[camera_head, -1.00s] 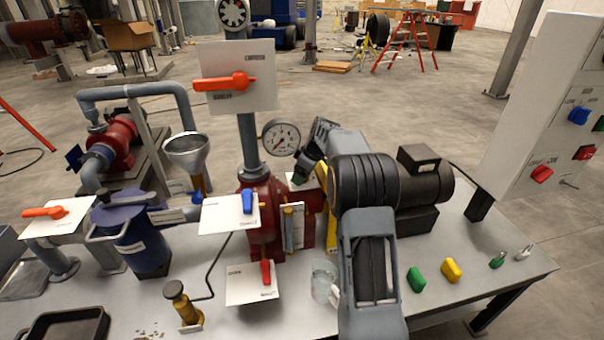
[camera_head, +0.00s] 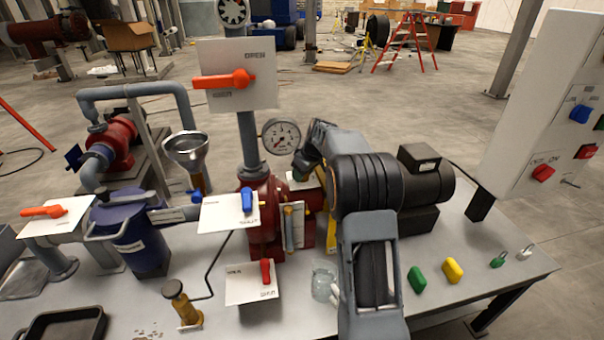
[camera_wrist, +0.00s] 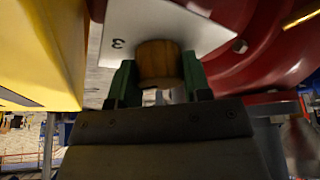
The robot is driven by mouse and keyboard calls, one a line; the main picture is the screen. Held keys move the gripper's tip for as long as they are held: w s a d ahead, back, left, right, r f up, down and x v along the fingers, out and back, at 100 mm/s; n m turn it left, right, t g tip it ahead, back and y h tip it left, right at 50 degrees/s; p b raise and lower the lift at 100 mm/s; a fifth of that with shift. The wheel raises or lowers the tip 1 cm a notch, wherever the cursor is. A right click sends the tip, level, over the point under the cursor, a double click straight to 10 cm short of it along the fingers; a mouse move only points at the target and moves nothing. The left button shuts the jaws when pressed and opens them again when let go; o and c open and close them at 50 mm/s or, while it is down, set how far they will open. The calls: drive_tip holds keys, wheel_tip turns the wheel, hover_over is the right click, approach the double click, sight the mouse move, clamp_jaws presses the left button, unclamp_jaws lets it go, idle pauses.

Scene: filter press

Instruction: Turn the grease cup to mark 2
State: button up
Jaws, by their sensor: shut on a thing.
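The grease cup (camera_wrist: 157,58) is a brown, brass-like round cap in the wrist view. It sits in front of a white dial plate (camera_wrist: 195,32). A figure 3 (camera_wrist: 117,43) shows on the plate to the left of the cup, and no mark 2 is visible. My gripper (camera_wrist: 157,76) has a green finger on each side of the cup and is shut on it. In the head view, my gripper (camera_head: 301,172) is beside the red pump body, at a small white plate, and my arm hides the cup.
A yellow part (camera_wrist: 40,50) stands close to the left of my gripper in the wrist view, and a red housing (camera_wrist: 265,45) is close on the right. In the head view, a pressure gauge (camera_head: 281,136), a black motor (camera_head: 427,185) and a glass jar (camera_head: 324,283) are near my arm.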

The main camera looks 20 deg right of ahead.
drive_tip(key=o, duration=0.9)
drive_tip(key=shift+r, duration=0.15)
drive_tip(key=v, duration=1.3)
drive_tip(key=shift+s+r+p, duration=0.2)
drive_tip(key=shift+r+p, duration=0.05)
drive_tip(key=shift+p, duration=0.15)
